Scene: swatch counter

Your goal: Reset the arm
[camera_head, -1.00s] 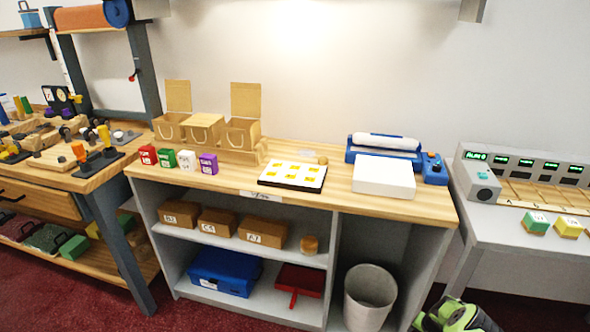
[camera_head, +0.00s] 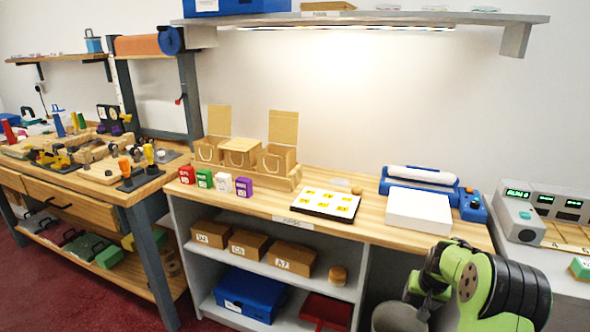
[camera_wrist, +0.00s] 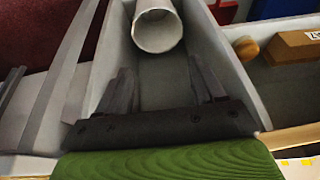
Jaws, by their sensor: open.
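My arm shows at the lower right of the head view, green and black and folded. In the wrist view my gripper (camera_wrist: 165,88) is open, with its two dark fingers apart and nothing between them. Beyond the fingers a light grey bin (camera_wrist: 157,28) stands in the counter's lower compartment.
The wooden counter (camera_head: 375,232) holds red, green, white and purple blocks, wooden boxes (camera_head: 240,152), a swatch tray (camera_head: 325,202), a white block (camera_head: 420,210) and a blue device (camera_head: 472,206). A shelf (camera_head: 360,17) hangs above.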

